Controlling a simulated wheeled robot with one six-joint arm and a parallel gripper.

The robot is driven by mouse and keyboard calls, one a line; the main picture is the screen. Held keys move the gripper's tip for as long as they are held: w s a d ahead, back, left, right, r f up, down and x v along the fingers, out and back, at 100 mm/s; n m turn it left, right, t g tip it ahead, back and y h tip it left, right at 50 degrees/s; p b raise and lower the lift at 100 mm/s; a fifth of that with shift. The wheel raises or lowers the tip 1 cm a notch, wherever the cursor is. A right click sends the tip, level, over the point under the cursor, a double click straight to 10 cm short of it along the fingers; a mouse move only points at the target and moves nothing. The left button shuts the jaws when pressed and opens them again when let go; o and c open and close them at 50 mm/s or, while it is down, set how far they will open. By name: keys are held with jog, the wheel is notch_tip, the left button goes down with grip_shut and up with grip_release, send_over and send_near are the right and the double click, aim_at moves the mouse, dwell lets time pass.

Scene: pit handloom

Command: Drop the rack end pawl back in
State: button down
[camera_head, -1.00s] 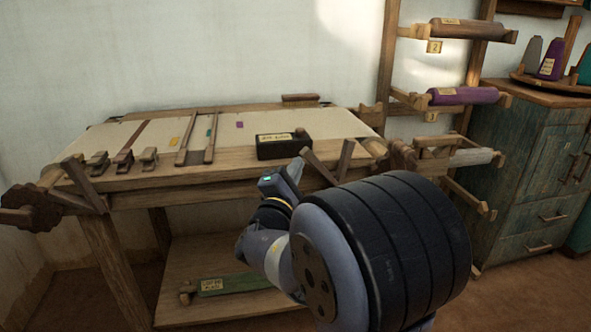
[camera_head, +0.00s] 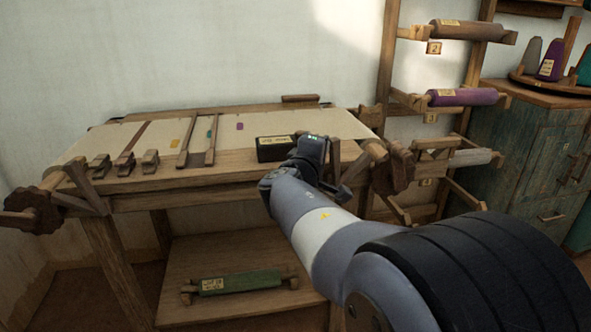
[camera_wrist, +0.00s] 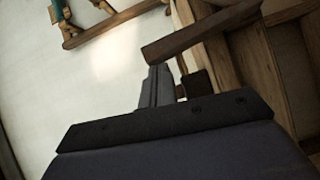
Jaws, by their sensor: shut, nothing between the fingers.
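The loom's right end has a dark toothed wheel (camera_head: 397,168) with wooden levers beside it. A slanting wooden lever (camera_head: 356,164) there may be the pawl; my gripper (camera_head: 338,188) partly hides this area. In the wrist view a dark wooden bar (camera_wrist: 200,32) slants just past the tips of my gripper (camera_wrist: 155,72), close to them. I cannot tell if they touch. The fingers are together with nothing between them. Whether the pawl sits in the wheel's teeth is hidden.
A black labelled box (camera_head: 273,149) stands on the loom (camera_head: 230,168) left of my gripper. The roller rack (camera_head: 386,60) rises behind right, beside a green cabinet (camera_head: 530,150). A green roller (camera_head: 240,283) lies on the lower shelf. The loom's left end has another toothed wheel (camera_head: 38,211).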

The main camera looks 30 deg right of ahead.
aim_at(336, 144)
jog(key=d, duration=0.1)
jog(key=d+m+y+p, duration=0.1)
jog(key=d+r+m, duration=0.1)
jog(key=shift+s+g, duration=0.3)
jog(key=shift+s, duration=0.1)
jog(key=shift+s+d+m+y+p, duration=0.2)
jog(key=shift+d+m+y+p, duration=0.2)
jog(key=shift+d+y+p, duration=0.15)
